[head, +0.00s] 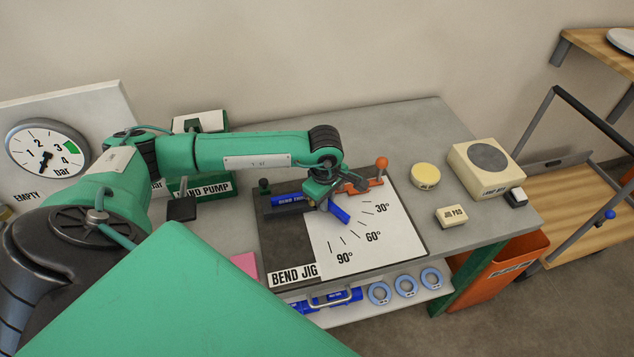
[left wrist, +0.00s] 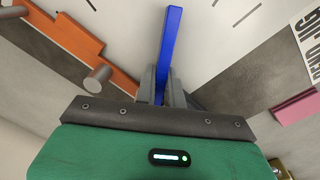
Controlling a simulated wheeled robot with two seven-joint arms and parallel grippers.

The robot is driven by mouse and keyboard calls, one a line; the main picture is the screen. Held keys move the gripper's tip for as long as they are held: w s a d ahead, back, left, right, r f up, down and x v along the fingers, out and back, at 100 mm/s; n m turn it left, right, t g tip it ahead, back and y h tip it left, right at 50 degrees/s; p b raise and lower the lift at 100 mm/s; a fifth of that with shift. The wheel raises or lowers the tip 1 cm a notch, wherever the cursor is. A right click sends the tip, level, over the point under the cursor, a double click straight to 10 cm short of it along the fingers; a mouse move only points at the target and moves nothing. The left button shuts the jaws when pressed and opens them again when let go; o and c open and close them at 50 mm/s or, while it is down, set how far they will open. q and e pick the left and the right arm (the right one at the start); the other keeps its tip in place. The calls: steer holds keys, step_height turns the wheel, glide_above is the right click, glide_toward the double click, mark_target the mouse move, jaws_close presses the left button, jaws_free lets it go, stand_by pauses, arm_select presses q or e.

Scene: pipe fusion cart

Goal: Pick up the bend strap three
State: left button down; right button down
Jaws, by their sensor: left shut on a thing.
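My left gripper (head: 322,192) is over the bend jig board (head: 372,240), pointing down. It is shut on a blue flat bar (head: 339,212), which looks like a bend strap; no number on it can be read. In the left wrist view the blue bar (left wrist: 172,42) stands between the two grey fingers (left wrist: 163,82) and sticks out past them. The head view does not show clearly whether the bar touches the board. Another blue piece (head: 287,200), with partly hidden lettering, lies at the jig's upper left. My right gripper is not in view.
An orange lever (head: 372,180) with a ball knob is close right of the gripper. A yellow disc (head: 425,176), a small block (head: 451,215) and a cream box (head: 485,167) stand further right. A pink block (head: 245,265) is left. Blue rings (head: 405,286) are on the lower shelf.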

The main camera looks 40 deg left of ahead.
arm_select(q)
step_height(320, 180, up, 20)
steer(key=b, duration=0.4)
steer(key=shift+b, duration=0.35)
steer(key=shift+d+f, duration=0.1)
steer(key=shift+f, duration=0.05)
